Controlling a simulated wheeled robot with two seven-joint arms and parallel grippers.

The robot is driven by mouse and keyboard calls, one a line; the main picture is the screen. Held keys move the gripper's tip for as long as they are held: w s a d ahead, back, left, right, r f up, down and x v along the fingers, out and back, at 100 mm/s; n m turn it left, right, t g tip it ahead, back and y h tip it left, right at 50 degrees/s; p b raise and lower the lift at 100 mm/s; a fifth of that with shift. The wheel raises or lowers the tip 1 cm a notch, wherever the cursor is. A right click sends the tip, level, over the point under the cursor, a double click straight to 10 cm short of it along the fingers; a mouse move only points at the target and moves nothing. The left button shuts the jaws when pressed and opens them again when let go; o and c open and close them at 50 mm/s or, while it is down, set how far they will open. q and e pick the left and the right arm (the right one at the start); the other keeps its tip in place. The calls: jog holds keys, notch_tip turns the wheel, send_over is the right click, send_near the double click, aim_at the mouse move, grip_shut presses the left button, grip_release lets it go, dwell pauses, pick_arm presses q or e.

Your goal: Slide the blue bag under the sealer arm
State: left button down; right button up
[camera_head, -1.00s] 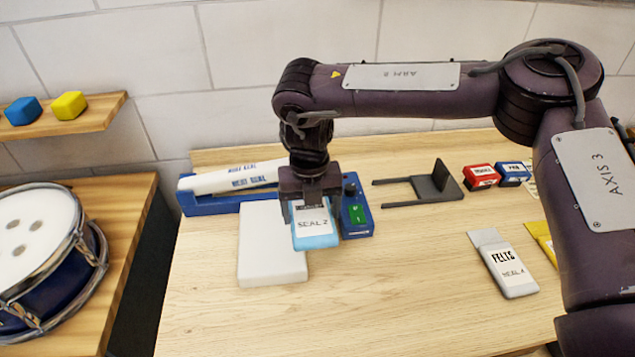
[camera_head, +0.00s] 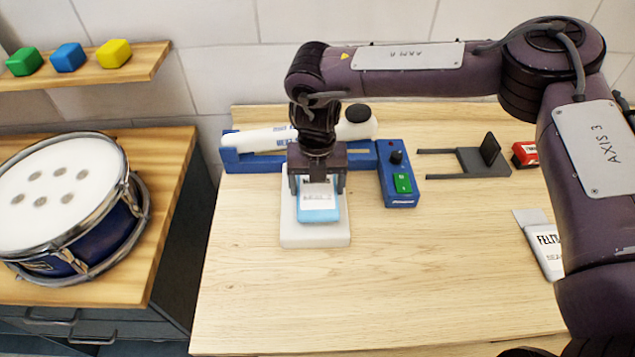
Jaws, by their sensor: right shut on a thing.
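The blue bag (camera_head: 318,212), light blue with a white label, is between the fingers of my right gripper (camera_head: 317,188), which points down and is shut on it. The bag is over the white pad (camera_head: 315,238) in front of the sealer; I cannot tell whether it touches the pad. The sealer has a blue base (camera_head: 238,160), a white sealer arm (camera_head: 255,141) with a black knob (camera_head: 357,113) and a blue control box (camera_head: 398,175) with a green switch. My gripper hides the middle of the sealer arm. My left gripper is not in view.
A grey fork-shaped stand (camera_head: 485,160), a red box (camera_head: 525,153) and a white felts bag (camera_head: 544,250) are on the right. A drum (camera_head: 70,200) stands on a separate bench at left. The front middle of the table is clear.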

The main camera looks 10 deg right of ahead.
jog(key=shift+d+f+b, duration=0.1)
jog(key=shift+f+b, duration=0.3)
jog(key=shift+f, duration=0.25)
jog(key=shift+w+f+b, duration=0.25)
jog(key=shift+f+b, duration=0.85)
jog(key=shift+f, duration=0.15)
jog(key=shift+w+d+r, duration=0.1)
jog(key=shift+w+r, duration=0.05)
jog(key=shift+w, duration=0.1)
jog(key=shift+w+d+b, duration=0.15)
jog(key=shift+w+d, duration=0.05)
jog(key=shift+w, duration=0.9)
jog(key=shift+w+d+b, duration=0.2)
jog(key=shift+w, duration=0.85)
jog(key=shift+w+d+b, duration=0.15)
jog(key=shift+w+d, duration=0.05)
jog(key=shift+w, duration=0.9)
jog(key=o, duration=1)
jog(key=shift+c, duration=0.2)
